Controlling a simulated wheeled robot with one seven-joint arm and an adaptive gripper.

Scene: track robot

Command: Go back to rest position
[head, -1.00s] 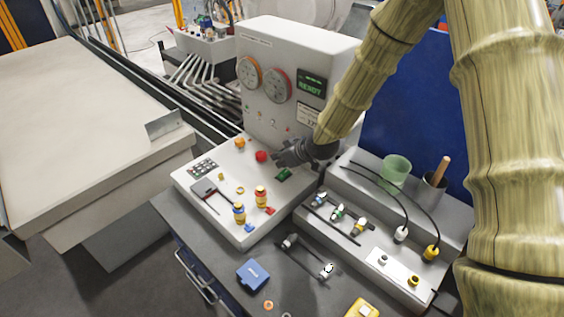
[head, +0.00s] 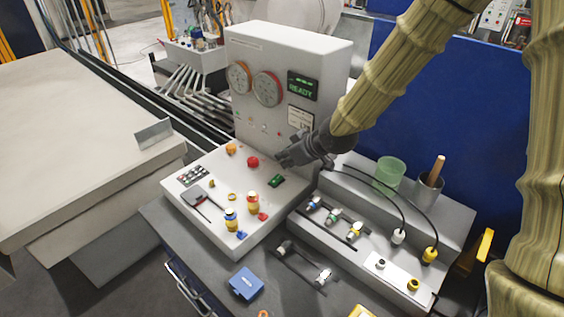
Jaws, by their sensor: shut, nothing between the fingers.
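My gripper (head: 284,160) is dark grey and shut, with nothing seen between its fingers. It is above the right back part of the white control console (head: 215,232), in front of its upright panel (head: 290,60). I cannot tell whether the fingertips touch anything. My arm reaches in from the upper right. The panel display (head: 302,87) reads READY in green.
Right of the console, a grey rack (head: 345,250) holds connectors and black cables. A green cup (head: 389,171) and a dark cup (head: 428,190) with a wooden handle stand behind. A blue box (head: 246,284) lies in front. A pale table (head: 70,150) is left. A blue partition (head: 460,110) is behind.

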